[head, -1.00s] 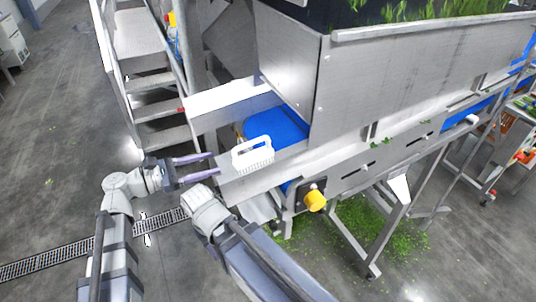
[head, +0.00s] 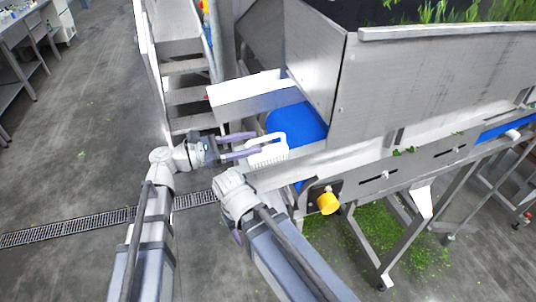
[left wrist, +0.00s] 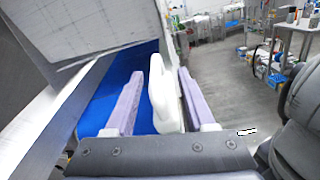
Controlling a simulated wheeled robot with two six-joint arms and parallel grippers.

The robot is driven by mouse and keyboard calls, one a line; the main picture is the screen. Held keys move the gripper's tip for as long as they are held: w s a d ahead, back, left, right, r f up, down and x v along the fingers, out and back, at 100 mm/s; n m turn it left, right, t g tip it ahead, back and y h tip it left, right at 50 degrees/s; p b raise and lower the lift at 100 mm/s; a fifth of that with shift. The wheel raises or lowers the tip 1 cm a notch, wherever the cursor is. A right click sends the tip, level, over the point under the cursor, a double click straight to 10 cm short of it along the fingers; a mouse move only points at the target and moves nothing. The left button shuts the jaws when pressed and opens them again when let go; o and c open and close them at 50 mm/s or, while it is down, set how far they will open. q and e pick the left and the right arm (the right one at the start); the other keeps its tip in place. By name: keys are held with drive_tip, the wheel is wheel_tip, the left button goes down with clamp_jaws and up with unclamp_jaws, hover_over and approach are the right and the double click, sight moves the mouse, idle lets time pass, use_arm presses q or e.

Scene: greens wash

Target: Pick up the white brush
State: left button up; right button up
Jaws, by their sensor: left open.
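The white brush (head: 268,154), with a looped handle and a bristle block, stands at the end of the blue conveyor belt (head: 297,122). My left gripper (head: 256,143) is open, with its purple fingers reaching to the brush from the left. In the left wrist view, the brush (left wrist: 161,98) stands between the two open fingers, closer to the right one. I cannot tell whether a finger touches it. My right arm is folded at the lower middle of the head view. Its gripper is mostly hidden behind the arm.
A metal side wall (head: 250,97) borders the belt on the left, and a steel machine housing (head: 313,65) rises behind. A yellow knob (head: 328,203) sticks out below the belt. Metal steps (head: 187,88) stand to the left. The floor at left is open.

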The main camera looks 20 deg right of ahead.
sight(278, 136)
use_arm(q)
drive_tip(key=shift+w+d+f, duration=0.1)
drive_tip(key=shift+w+d, duration=0.05)
drive_tip(key=shift+d, duration=0.8)
drive_tip(key=shift+w+d+r, duration=0.1)
drive_tip(key=shift+w+d, duration=0.1)
drive_tip(key=shift+d, duration=0.7)
drive_tip(key=shift+w+d+f, duration=0.1)
drive_tip(key=shift+w+d, duration=0.05)
drive_tip(key=shift+d, duration=0.8)
clamp_jaws()
